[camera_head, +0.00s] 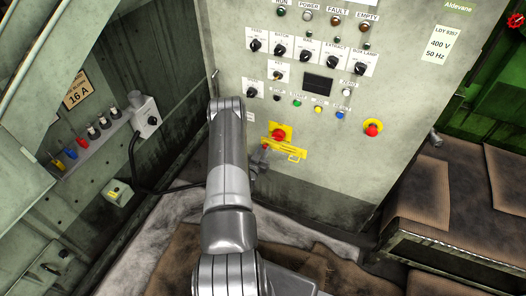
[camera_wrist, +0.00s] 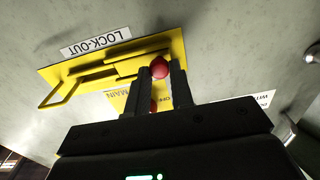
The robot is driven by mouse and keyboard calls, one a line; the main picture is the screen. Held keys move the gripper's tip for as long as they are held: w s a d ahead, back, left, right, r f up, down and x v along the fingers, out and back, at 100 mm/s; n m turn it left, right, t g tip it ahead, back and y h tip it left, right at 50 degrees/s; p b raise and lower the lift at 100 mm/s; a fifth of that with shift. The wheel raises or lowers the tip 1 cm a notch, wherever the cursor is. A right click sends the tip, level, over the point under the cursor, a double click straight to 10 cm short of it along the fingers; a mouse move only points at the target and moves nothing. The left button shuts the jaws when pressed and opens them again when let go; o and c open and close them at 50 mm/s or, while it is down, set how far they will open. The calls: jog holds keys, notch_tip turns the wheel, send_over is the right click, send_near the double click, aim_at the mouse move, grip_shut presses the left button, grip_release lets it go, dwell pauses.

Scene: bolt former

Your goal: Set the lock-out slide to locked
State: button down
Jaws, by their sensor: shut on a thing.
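The yellow lock-out slide (camera_wrist: 125,68) runs along a yellow plate (camera_wrist: 70,72) under a LOCK-OUT label (camera_wrist: 95,41), which appears upside down in the wrist view. A red ball knob (camera_wrist: 160,68) is at the slide's right end there. My gripper (camera_wrist: 160,75) is shut with its two dark fingers on either side of this knob. In the head view the yellow lock-out plate (camera_head: 292,154) is low on the grey panel, and my gripper (camera_head: 263,158) is at its left end. The red main switch (camera_head: 279,133) is just above it. My fingers partly hide the main switch in the wrist view.
A red emergency button (camera_head: 373,128) on yellow is to the right on the panel. Rotary switches (camera_head: 280,50) and coloured buttons (camera_head: 318,109) are above. A brown-topped bench (camera_head: 450,195) stands at the right. A side wall with a socket box (camera_head: 148,115) is at the left.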

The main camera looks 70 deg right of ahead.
aim_at(275, 146)
jog(key=shift+s, duration=2.05)
jog(key=c, duration=1.3)
grip_release()
jog(key=a, duration=1)
jog(key=shift+a, duration=0.4)
jog(key=shift+w, duration=0.15)
